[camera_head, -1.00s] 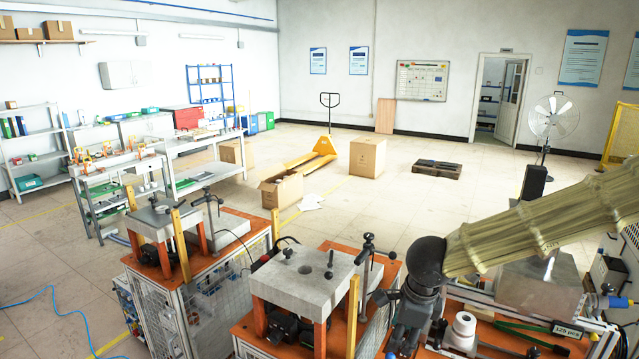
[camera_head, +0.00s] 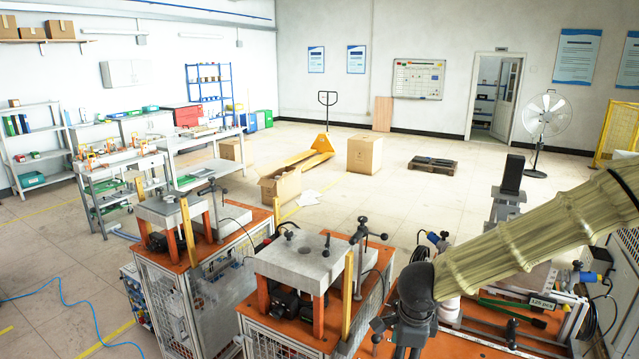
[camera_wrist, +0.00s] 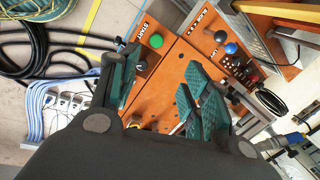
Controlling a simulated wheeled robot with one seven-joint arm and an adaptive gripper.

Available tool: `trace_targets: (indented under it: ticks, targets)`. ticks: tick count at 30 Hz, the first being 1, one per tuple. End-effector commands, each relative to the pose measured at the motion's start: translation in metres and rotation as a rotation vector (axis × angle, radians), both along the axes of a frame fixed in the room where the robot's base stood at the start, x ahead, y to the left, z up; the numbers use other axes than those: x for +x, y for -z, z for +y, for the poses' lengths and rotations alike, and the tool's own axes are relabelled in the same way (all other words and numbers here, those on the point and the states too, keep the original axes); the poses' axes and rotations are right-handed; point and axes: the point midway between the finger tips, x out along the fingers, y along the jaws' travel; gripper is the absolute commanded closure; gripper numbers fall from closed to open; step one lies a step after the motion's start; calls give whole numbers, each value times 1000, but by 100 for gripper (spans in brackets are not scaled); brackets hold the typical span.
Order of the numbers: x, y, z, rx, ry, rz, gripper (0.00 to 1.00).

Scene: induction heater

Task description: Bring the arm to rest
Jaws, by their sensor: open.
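My gripper (camera_head: 392,338) hangs at the lower middle of the head view, below the dark wrist joint at the end of my sleeved arm. It points down over the orange bench (camera_head: 455,345). In the wrist view, its two teal-padded fingers (camera_wrist: 165,92) are spread apart. No object is held between them; the orange panel with its green and black knobs shows beyond. How far the fingertips are above the panel I cannot tell.
A grey-topped heater station (camera_head: 295,256) stands just left of my gripper, with a black clamp post (camera_head: 362,240) close by. A white roll (camera_head: 447,305) stands right of the wrist. Black cables (camera_wrist: 35,60) lie beside the bench. Open floor lies behind.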

Motion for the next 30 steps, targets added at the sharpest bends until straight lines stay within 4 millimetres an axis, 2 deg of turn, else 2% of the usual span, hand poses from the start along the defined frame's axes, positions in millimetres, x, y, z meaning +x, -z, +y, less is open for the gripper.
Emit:
trace_targets:
  ticks: [8,14,21,27,30]
  targets:
    - [-20,63,-14,-124,-168,8,53]
    - [-54,132,-28,-244,-408,27,53]
    - [-115,211,-38,-333,-777,65,53]
    - [-180,263,-41,-339,-1102,107,53]
    - [-214,282,-41,-316,-1255,127,53]
